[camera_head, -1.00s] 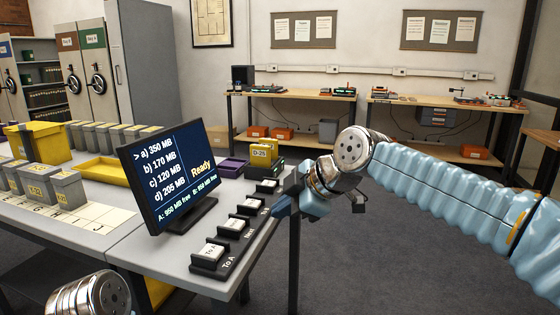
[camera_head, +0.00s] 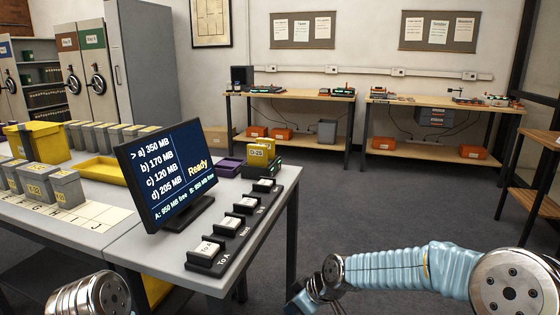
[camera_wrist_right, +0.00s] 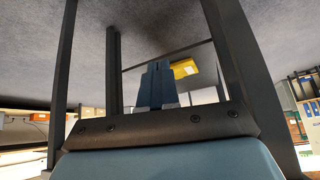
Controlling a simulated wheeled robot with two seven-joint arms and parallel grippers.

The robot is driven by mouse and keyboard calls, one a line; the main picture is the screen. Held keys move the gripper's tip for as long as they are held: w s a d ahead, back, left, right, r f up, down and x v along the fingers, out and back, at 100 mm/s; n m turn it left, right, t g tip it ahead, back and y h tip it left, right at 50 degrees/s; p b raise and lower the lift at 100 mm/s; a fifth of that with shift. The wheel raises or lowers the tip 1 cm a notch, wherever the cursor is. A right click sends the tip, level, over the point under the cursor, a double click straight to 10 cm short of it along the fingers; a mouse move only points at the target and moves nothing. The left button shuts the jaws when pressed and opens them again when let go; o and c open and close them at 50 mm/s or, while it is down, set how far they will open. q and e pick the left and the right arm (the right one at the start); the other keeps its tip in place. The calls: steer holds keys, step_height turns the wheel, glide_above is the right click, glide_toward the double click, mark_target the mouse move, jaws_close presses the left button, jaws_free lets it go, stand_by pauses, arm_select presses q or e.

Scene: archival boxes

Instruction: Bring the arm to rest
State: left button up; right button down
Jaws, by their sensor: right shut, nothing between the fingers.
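My right arm (camera_head: 400,270) comes in from the lower right of the head view, low and in front of the desk's right end. Its gripper (camera_head: 298,300) is at the bottom edge, partly cut off, beside the desk leg and away from the row of keys. In the right wrist view the blue fingers (camera_wrist_right: 157,86) are together, shut and empty. Of my left arm, only a metal joint (camera_head: 90,296) shows at the lower left; its gripper is out of view.
Dark legs (camera_wrist_right: 228,60) stand close around the fingers in the wrist view. Open carpet (camera_head: 400,205) lies right of the desk; a wooden shelf (camera_head: 545,205) stands far right.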

steer(key=s+d+f+m+g, duration=0.1)
steer(key=s+d+f+m, duration=0.1)
steer(key=s+f, duration=0.35)
steer(key=s+d+f+m, duration=0.1)
steer(key=s+f+m, duration=0.15)
steer(key=f, duration=0.65)
steer(key=s+d+f+m+g+h, duration=0.1)
steer(key=s+d+f+m, duration=0.3)
steer(key=s+f+m, duration=0.4)
steer(key=s+f+g, duration=0.1)
steer(key=s+f, duration=0.3)
steer(key=s, duration=0.4)
steer(key=shift+s+d+f+h, duration=0.15)
steer(key=shift+s+f+h, duration=0.15)
steer(key=shift+s, duration=0.1)
arm_select(q)
steer(key=shift+c, duration=0.4)
arm_select(e)
steer(key=shift+r, duration=0.1)
